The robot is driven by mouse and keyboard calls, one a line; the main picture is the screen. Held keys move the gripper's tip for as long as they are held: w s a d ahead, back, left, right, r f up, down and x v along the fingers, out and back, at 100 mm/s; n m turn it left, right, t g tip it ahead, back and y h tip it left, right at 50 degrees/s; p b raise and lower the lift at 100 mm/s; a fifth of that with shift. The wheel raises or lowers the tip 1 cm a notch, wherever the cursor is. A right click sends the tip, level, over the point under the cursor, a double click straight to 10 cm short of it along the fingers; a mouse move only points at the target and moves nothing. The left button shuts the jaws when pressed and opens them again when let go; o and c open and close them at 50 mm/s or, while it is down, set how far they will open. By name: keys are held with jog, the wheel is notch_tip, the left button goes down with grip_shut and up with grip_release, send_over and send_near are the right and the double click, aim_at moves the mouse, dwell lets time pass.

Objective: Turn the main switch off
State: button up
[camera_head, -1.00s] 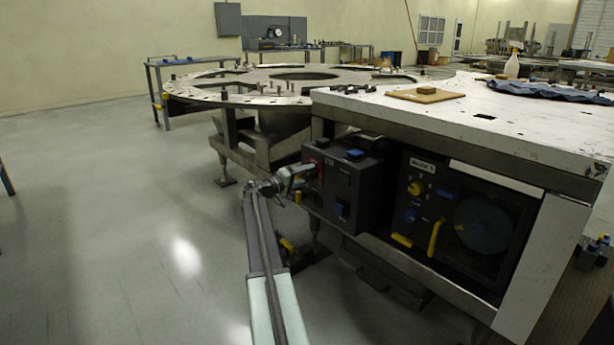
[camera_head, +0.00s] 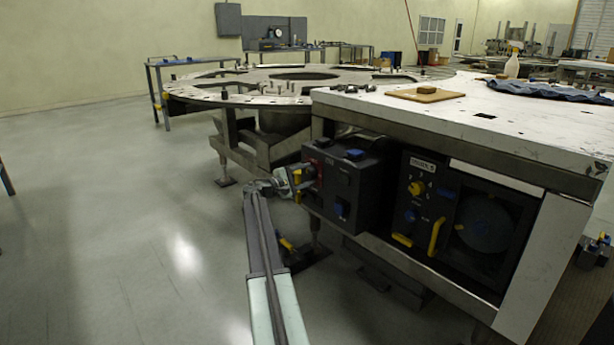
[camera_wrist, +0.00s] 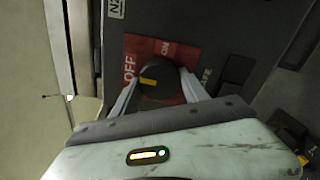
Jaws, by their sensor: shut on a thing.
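The main switch is a dark round knob (camera_wrist: 158,88) with a yellow mark, on a red plate (camera_wrist: 188,58) lettered OFF and ON. The yellow mark lies on the left side of the knob, below the OFF lettering. My gripper (camera_wrist: 160,92) is shut on the knob, with a pale finger on each side of it. In the head view my gripper (camera_head: 304,180) is at the left face of the dark control box (camera_head: 345,190). The red plate (camera_head: 318,170) shows partly there; the knob is hidden by my gripper.
A panel with a yellow knob (camera_head: 417,187) and a yellow handle (camera_head: 435,237) is right of the box. The white worktop (camera_head: 470,120) overhangs both. The round turret plate (camera_head: 200,85) stands behind.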

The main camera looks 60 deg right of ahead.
jog(key=shift+a+n, duration=0.15)
jog(key=shift+n, duration=0.15)
dwell(0.4)
jog(key=o, duration=1.4)
jog(key=shift+c, duration=0.2)
jog(key=v, duration=0.7)
jog(key=shift+w+a, duration=0.25)
jog(key=shift+a, duration=0.1)
